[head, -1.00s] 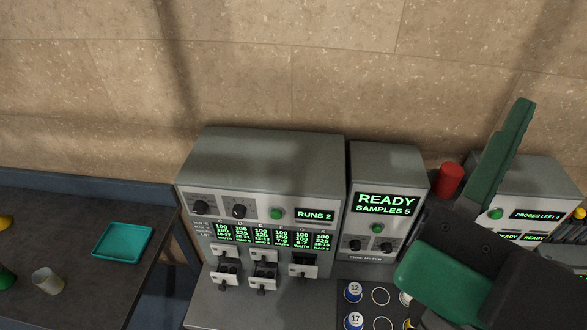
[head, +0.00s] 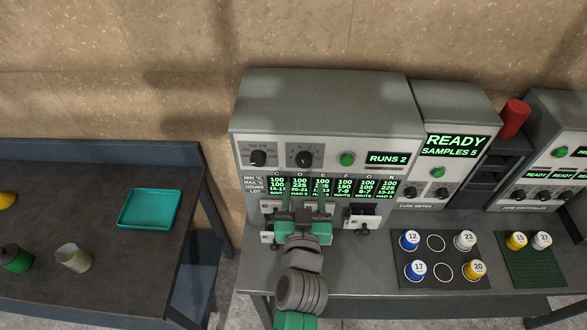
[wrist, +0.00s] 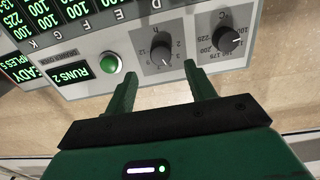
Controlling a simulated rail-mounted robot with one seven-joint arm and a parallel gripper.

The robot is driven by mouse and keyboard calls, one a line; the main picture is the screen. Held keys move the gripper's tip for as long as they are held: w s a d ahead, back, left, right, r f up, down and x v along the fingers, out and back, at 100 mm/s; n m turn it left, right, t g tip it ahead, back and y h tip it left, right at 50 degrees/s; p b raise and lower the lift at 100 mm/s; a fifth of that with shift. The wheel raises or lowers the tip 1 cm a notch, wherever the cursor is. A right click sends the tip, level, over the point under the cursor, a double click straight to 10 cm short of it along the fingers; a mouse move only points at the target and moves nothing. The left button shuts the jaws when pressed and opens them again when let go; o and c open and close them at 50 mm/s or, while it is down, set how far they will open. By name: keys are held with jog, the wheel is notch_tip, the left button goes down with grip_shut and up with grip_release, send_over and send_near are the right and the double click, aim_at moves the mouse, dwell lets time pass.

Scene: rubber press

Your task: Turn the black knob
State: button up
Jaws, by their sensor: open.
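The grey press unit's upper white panel carries two dark round knobs. The left one (head: 257,158) is black and shows on the right of the upside-down wrist view (wrist: 226,38), ringed by numbers. My gripper (head: 303,200) is open and empty in front of the press, below the second knob in the head view. Contact with the panel cannot be told.
A green button (head: 347,159) and a RUNS 2 display (head: 388,158) sit right of the knobs. White-fronted drawers with dark handles (head: 362,215) lie below. A meter unit (head: 440,170) and a black sample mat (head: 390,272) stand to the right, a teal tray (head: 149,209) far left.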

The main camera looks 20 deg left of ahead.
aim_at(304, 165)
jog(key=p+x, duration=0.1)
jog(key=x, duration=0.6)
jog(key=shift+r, duration=0.1)
jog(key=c, duration=1)
